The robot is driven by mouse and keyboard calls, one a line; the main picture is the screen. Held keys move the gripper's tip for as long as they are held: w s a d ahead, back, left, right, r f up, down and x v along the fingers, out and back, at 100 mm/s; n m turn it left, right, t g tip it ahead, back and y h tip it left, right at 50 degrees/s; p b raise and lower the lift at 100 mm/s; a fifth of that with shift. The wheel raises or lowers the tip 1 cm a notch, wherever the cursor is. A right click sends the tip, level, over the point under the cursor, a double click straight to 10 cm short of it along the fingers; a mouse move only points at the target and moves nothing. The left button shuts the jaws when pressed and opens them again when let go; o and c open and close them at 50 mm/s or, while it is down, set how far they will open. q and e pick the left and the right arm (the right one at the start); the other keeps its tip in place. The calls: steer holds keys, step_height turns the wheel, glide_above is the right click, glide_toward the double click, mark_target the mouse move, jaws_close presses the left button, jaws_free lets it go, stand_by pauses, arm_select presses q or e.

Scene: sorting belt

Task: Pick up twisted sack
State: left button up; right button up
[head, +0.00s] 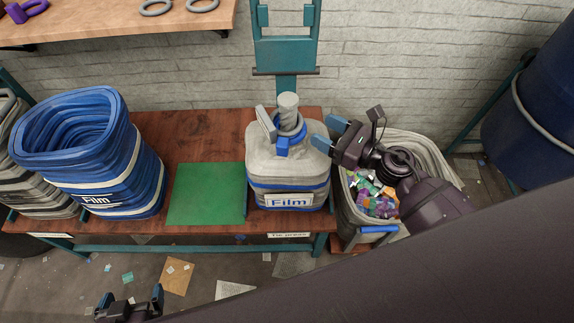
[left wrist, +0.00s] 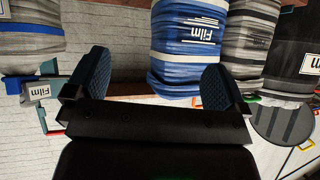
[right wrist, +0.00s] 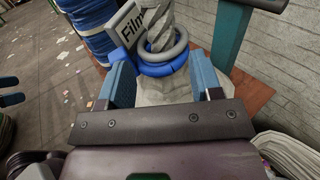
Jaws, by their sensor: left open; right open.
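The twisted sack (head: 280,163) is pale grey with a blue band and a "Film" label. It stands upright on the brown bench (head: 210,143), right of a green mat (head: 205,194). Its twisted neck (right wrist: 160,32) rises through a blue ring and a grey ring, with a grey tag beside it. My right gripper (head: 327,132) is open just right of the neck. In the right wrist view the neck and rings appear ahead, between the open fingers (right wrist: 160,76), apart from them. My left gripper (head: 131,298) is open and empty, low in front of the bench.
A blue open-topped sack (head: 140,165) and a grey one (head: 35,185) stand at the bench's left. A bin (head: 430,148) of colourful scraps sits at right under my right arm. A wooden shelf (head: 110,28) hangs upper left. A teal stand (head: 286,55) rises behind the sack.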

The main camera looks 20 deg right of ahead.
mark_target(296, 115)
steer(key=p+x, duration=0.1)
steer(key=x, duration=0.9)
steer(key=shift+a, duration=0.1)
jaws_close()
steer(key=shift+r, duration=0.2)
